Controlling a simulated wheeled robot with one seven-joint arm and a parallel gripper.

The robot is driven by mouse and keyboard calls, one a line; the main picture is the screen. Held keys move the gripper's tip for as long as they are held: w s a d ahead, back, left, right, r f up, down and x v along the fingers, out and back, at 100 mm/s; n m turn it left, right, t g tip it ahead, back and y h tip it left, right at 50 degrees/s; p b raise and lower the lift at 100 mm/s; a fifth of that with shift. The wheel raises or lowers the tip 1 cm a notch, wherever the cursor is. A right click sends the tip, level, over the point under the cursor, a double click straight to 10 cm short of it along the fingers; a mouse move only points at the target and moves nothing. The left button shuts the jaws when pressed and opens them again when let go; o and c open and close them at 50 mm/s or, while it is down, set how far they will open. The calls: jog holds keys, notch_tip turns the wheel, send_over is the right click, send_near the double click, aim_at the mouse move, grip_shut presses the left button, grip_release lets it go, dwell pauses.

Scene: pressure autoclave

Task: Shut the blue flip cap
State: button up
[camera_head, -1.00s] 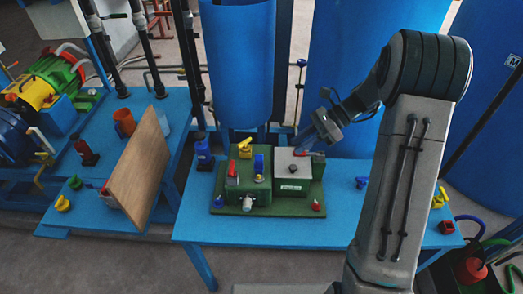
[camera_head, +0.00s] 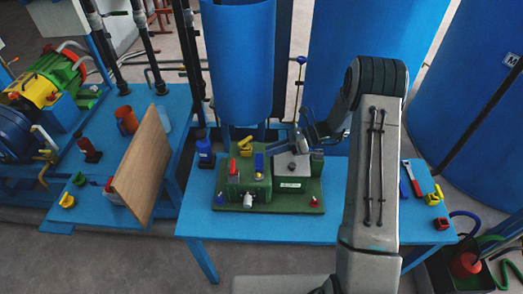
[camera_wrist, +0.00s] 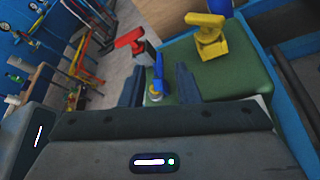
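The blue flip cap (camera_head: 259,161) stands up on the green block (camera_head: 247,198) on the blue table. In the wrist view the blue flip cap (camera_wrist: 158,66) rises from a small round fitting, between my fingers and beyond them. My gripper (camera_head: 278,149) is at the right of the cap in the head view, above the pale box. In the wrist view my gripper (camera_wrist: 159,86) has its two dark fingers apart with nothing clearly held. I cannot tell whether a finger touches the cap.
A red lever (camera_wrist: 130,40) and a yellow valve handle (camera_wrist: 207,36) stand close to the blue cap. The pale box (camera_head: 291,169) is under my gripper. A blue bottle (camera_head: 204,152) stands left, and a red-handled tool (camera_head: 411,177) lies right.

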aim_at(259, 161)
jog(key=shift+p+x, duration=0.4)
jog(key=shift+x, duration=1.85)
jog(key=shift+c, duration=0.3)
grip_shut()
